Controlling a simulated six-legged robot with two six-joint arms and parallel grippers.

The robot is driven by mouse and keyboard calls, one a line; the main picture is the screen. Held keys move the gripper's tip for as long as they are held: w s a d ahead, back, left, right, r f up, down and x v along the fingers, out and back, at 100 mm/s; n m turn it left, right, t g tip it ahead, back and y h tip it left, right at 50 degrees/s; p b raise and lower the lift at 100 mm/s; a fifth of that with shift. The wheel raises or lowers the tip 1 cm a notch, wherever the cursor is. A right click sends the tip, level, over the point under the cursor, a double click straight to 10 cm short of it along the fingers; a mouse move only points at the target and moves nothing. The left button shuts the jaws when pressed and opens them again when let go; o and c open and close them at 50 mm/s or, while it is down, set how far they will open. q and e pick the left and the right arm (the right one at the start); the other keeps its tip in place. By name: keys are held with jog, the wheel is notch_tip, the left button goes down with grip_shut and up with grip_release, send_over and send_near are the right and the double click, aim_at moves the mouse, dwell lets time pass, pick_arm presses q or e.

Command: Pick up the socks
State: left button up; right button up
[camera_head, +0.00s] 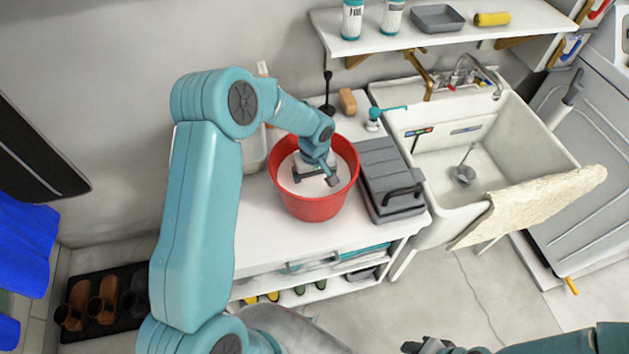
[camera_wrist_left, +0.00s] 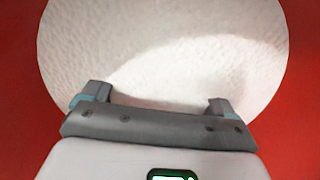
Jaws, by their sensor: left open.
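I cannot make out any socks for certain in either view. My left gripper (camera_head: 316,176) reaches down into a red bucket (camera_head: 313,207) on the white bench. In the left wrist view my left gripper (camera_wrist_left: 157,100) is open, with nothing between its fingers. Beyond the fingers is a rounded white textured surface (camera_wrist_left: 160,45) ringed by the bucket's red wall (camera_wrist_left: 302,70); whether it is cloth or the bucket's bottom I cannot tell. My right gripper (camera_head: 425,346) is partly cut off at the bottom edge, and its jaws are unclear.
A grey toolbox (camera_head: 388,165) stands right beside the bucket. Further right is a white sink (camera_head: 540,150) with a beige cloth (camera_head: 530,208) over its front edge. A wall shelf (camera_head: 440,38) hangs above. Shoes (camera_head: 102,303) sit on a dark mat at lower left.

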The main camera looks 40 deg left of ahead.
aim_at(315, 180)
pick_arm(q)
jog(key=shift+d, duration=0.1)
jog(key=shift+s, duration=0.1)
jog(key=shift+c, duration=1.2)
jog(key=c, duration=1)
notch_tip(315, 180, up, 20)
jog(key=shift+b, duration=0.75)
